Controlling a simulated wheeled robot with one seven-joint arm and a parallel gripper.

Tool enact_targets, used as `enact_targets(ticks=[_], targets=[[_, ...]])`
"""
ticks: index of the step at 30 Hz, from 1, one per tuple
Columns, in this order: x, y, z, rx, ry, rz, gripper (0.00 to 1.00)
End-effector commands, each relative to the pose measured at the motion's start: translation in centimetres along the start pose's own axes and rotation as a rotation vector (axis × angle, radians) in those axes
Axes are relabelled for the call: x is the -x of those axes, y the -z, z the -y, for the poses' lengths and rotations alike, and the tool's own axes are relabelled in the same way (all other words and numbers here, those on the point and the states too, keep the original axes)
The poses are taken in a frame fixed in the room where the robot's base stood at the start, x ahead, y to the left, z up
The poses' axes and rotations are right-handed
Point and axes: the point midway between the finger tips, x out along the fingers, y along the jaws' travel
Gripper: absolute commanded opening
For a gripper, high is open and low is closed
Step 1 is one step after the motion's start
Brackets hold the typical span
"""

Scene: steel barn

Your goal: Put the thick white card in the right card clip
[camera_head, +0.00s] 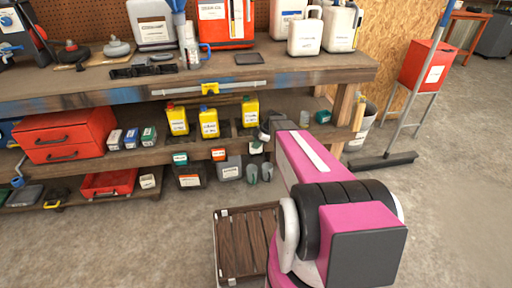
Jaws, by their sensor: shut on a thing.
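My pink arm reaches away from me toward the lower shelf of the workbench. My gripper (267,130) shows as a small grey and dark shape beyond the arm's far end, by the lower shelf's right part. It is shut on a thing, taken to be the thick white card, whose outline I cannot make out. A small white patch with green under it (256,147) sits just below the gripper; I cannot tell whether it is a card, a clip or a label. No card clip can be told for certain. The arm hides part of the shelf behind it.
Yellow bottles (208,123) and a red drawer box (65,134) stand on the lower shelf. Dark and grey cans (229,168) stand beneath. A brown slatted crate (229,245) lies on the floor beside my arm.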

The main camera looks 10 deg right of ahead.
Motion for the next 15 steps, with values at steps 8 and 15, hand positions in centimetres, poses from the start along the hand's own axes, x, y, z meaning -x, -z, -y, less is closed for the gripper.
enact_targets(ticks=[8,15], targets=[[-1.31,-0.74,0.0,-0.001,-0.001,0.0,0.0],[-1.48,-0.84,0.0,-0.001,0.0,0.0,0.25]])
